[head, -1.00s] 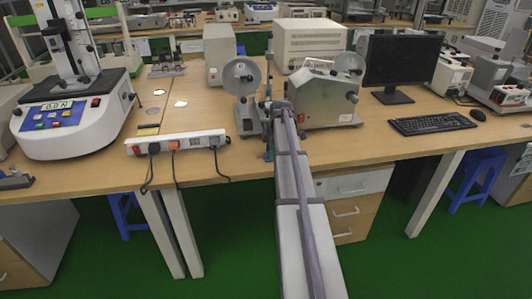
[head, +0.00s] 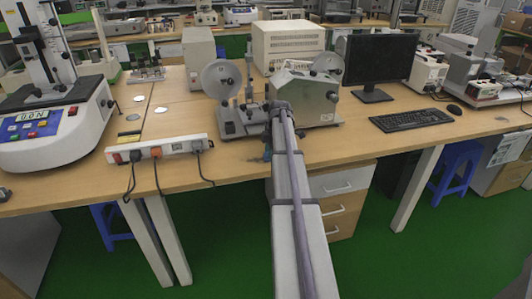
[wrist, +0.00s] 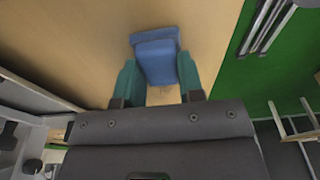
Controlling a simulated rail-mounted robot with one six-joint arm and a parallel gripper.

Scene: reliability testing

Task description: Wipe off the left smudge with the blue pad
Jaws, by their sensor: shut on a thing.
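The blue pad (wrist: 157,60) is held between the two teal fingers of my gripper (wrist: 158,66) in the wrist view. The pad is over bare wooden tabletop; I cannot tell whether it touches the wood. A faint greyish patch (wrist: 172,92) shows on the wood between the fingers; I cannot tell whether it is a smudge or shadow. In the head view my arm mostly hides my gripper near the table's front edge, and the pad is not visible there. I cannot make out the left smudge for certain.
A power strip (head: 158,149) with hanging cords lies at the table's front edge, left of my arm. A reel machine (head: 305,97) stands directly beyond my arm. A keyboard (head: 410,120) and monitor (head: 375,62) are right, and a test stand (head: 55,130) is left. Small pale spots (head: 139,98) mark the tabletop.

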